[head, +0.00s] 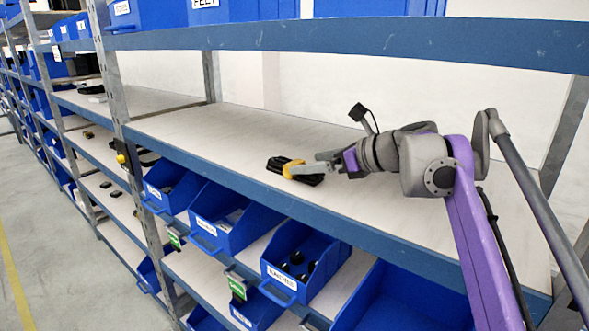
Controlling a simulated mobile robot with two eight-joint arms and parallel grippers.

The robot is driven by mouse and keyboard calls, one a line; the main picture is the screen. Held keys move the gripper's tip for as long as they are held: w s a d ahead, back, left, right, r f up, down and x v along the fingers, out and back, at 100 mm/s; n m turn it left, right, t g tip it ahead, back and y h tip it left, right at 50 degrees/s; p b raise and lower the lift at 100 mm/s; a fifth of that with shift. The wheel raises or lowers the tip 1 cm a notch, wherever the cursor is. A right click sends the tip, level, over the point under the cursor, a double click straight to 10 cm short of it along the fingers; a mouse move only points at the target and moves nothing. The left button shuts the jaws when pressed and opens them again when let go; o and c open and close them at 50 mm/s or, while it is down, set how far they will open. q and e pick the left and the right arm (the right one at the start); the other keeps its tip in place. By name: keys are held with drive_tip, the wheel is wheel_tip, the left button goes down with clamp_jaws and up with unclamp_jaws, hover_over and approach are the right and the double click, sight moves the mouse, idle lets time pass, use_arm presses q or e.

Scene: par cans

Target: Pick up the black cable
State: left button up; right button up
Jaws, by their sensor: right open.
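A black cable (308,179) lies in a small dark bundle on the light shelf board in the head view. My right gripper (291,170) reaches in from the right, low over the shelf. Its yellow-tipped fingers are at the bundle, open, and cover part of it. Whether the fingers touch the cable cannot be told. The purple and grey right arm runs from the lower right to the shelf. My left gripper is not in view.
The shelf board (215,125) around the bundle is mostly clear. A blue beam (330,35) crosses above, and a metal upright (118,90) stands at left. Blue bins (232,215) with labels fill the level below. Blue bins also stand above.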

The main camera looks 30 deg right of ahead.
sight(295, 163)
drive_tip(key=x, duration=0.6)
drive_tip(key=shift+s+f, duration=0.1)
drive_tip(key=shift+s, duration=0.1)
drive_tip(key=shift+c, duration=0.2)
drive_tip(key=shift+c, duration=1.1)
clamp_jaws()
